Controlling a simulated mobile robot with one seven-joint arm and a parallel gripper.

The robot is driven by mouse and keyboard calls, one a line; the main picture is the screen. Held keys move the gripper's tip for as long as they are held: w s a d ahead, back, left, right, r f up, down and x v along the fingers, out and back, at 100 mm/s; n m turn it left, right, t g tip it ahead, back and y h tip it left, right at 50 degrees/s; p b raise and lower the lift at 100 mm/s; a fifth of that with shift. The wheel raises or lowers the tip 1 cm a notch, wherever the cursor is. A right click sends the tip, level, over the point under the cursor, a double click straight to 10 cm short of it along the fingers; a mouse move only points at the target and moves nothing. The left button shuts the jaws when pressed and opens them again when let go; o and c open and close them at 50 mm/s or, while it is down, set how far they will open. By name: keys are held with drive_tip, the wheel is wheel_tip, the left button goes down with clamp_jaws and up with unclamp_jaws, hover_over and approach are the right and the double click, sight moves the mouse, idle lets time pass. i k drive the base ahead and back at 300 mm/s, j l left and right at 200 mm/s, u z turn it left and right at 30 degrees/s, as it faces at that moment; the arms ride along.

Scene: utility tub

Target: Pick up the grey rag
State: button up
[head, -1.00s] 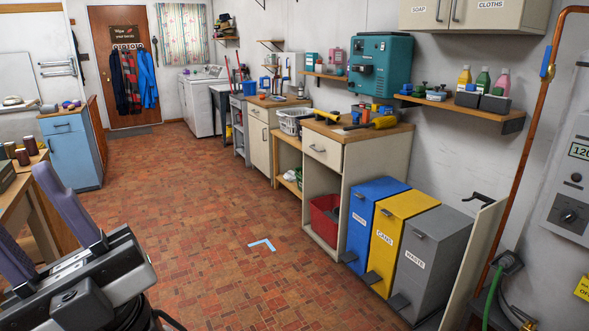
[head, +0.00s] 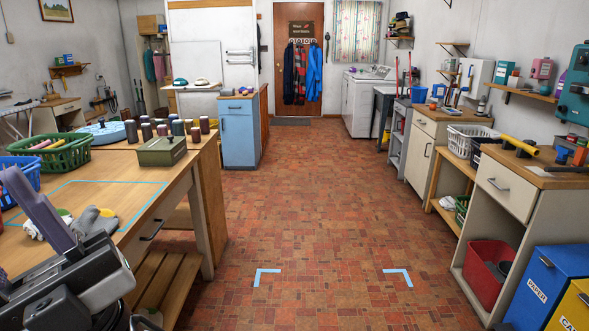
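A grey, soft-looking crumpled thing (head: 92,224), which looks like the grey rag, lies on the wooden workbench (head: 150,195) at the left. My gripper (head: 28,208), with purple fingers, is at the lower left, in front of the bench in the picture. Its fingers stand apart, one mostly cut off by the picture edge. I see nothing between them.
A white crumpled thing (head: 44,226) lies left of the grey one. Green basket (head: 72,156), olive box (head: 161,151) and several spools stand behind on the bench. Blue cabinet (head: 238,140) is beyond. The brick floor (head: 300,220) is clear; bins and cabinets line the right.

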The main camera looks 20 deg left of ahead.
sight(93, 218)
drive_tip(key=i+u, duration=0.2)
drive_tip(key=u, duration=0.25)
drive_tip(key=i+u, duration=0.25)
drive_tip(key=u, duration=0.2)
drive_tip(key=i+l+u, duration=0.15)
drive_tip(key=u, duration=0.3)
drive_tip(key=i+l+u, duration=0.2)
drive_tip(key=u, duration=0.2)
drive_tip(key=i+l+u, duration=0.15)
drive_tip(key=l+u, duration=0.15)
drive_tip(key=u, duration=0.15)
